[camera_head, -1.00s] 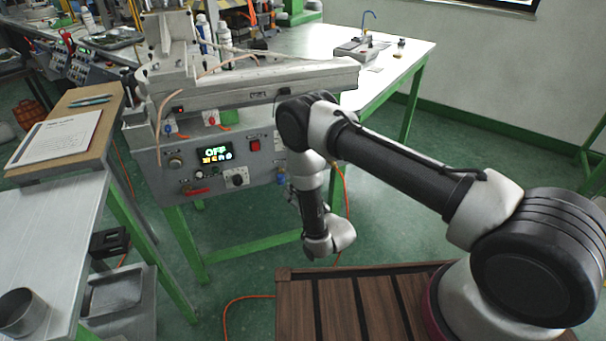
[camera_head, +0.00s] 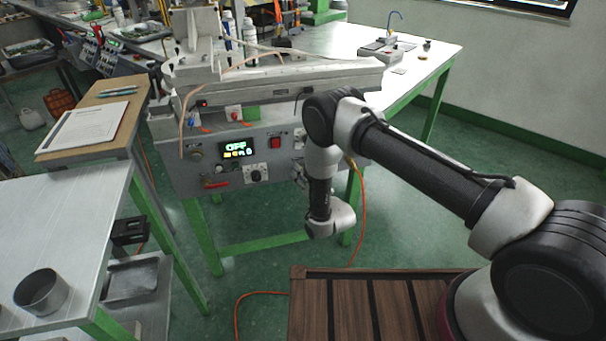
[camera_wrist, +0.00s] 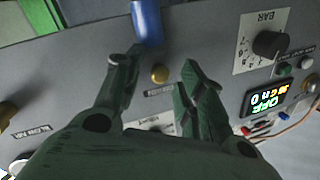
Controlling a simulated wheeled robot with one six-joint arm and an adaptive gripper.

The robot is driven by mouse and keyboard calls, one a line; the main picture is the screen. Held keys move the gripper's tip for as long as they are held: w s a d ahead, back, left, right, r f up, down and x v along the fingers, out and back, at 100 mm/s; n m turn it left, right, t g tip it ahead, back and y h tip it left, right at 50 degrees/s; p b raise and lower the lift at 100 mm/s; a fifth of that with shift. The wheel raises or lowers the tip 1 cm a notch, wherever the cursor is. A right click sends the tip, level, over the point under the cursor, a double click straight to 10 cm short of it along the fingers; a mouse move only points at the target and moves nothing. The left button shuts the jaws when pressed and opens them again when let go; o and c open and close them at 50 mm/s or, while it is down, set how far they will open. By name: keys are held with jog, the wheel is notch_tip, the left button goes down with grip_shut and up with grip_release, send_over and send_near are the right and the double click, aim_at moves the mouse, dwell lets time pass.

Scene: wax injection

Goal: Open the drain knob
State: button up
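The grey control panel (camera_head: 225,172) of the wax machine is at the centre left in the head view and fills the wrist view (camera_wrist: 75,85). No legible label identifies the drain knob. In the wrist view, a small brass knob (camera_wrist: 160,74) lies between the fingertips of my gripper (camera_wrist: 155,70); its small label is unclear. My gripper is open and appears empty. Whether it touches the panel cannot be told. A blue knob or handle (camera_wrist: 147,22) sits just above the fingers. In the head view my arm's wrist hides the fingers.
A black BAR dial (camera_wrist: 270,43) and a lit OFF display (camera_wrist: 266,100) are at the right of the wrist view. The head view shows a red handle (camera_head: 215,184), a side table with a metal cup (camera_head: 40,292), and an orange cable (camera_head: 362,215) beside my arm.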

grip_shut()
jog(key=shift+n, duration=0.4)
jog(key=n+h, duration=0.1)
jog(key=n, duration=0.3)
jog(key=n+h, duration=0.2)
jog(key=n, duration=0.3)
jog(key=n+h, duration=0.1)
jog(key=n, duration=0.4)
jog(key=shift+s+a+r+g, duration=0.15)
jog(key=shift+a+r+g, duration=0.1)
jog(key=shift+g, duration=0.15)
jog(key=shift+n+h, duration=0.3)
jog(key=shift+f, duration=0.1)
jog(key=shift+o, duration=0.5)
grip_release()
